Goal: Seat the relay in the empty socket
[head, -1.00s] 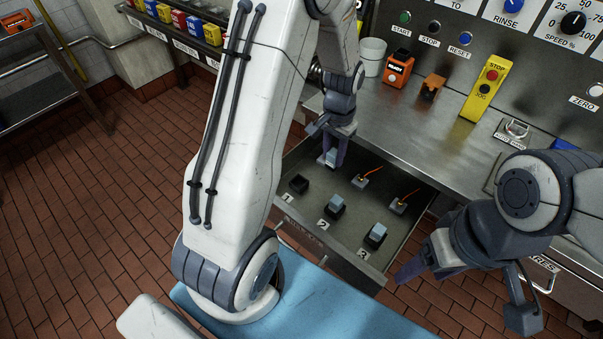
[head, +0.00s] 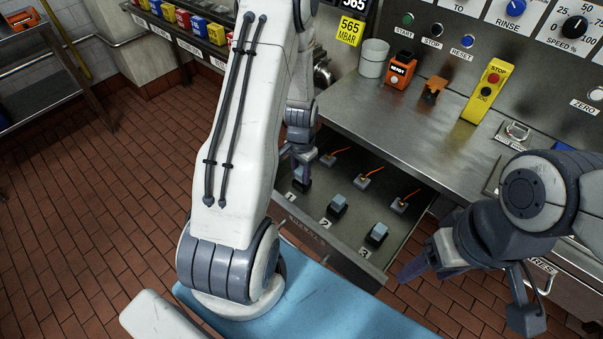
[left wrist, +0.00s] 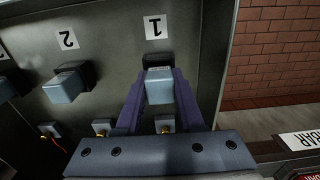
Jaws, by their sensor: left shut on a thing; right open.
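The relay (left wrist: 159,88) is a pale blue-grey block held between the purple fingers of my left gripper (left wrist: 158,80), which is shut on it. It is at the black socket (left wrist: 154,61) marked 1 in the open drawer. Whether the relay is fully down in that socket cannot be told. In the head view my left gripper (head: 301,172) reaches down at socket 1 (head: 301,186) and its fingers mostly hide the relay. Sockets 2 (head: 336,208) and 3 (head: 376,236) each carry a similar block. My right gripper (head: 412,267) is open and empty, right of the drawer.
Small blocks with orange wires (head: 362,184) stand in the drawer's back row, close behind my left fingers. The steel counter (head: 420,140) above the drawer holds a white cup (head: 374,58), an orange device (head: 400,70) and a yellow stop box (head: 487,90).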

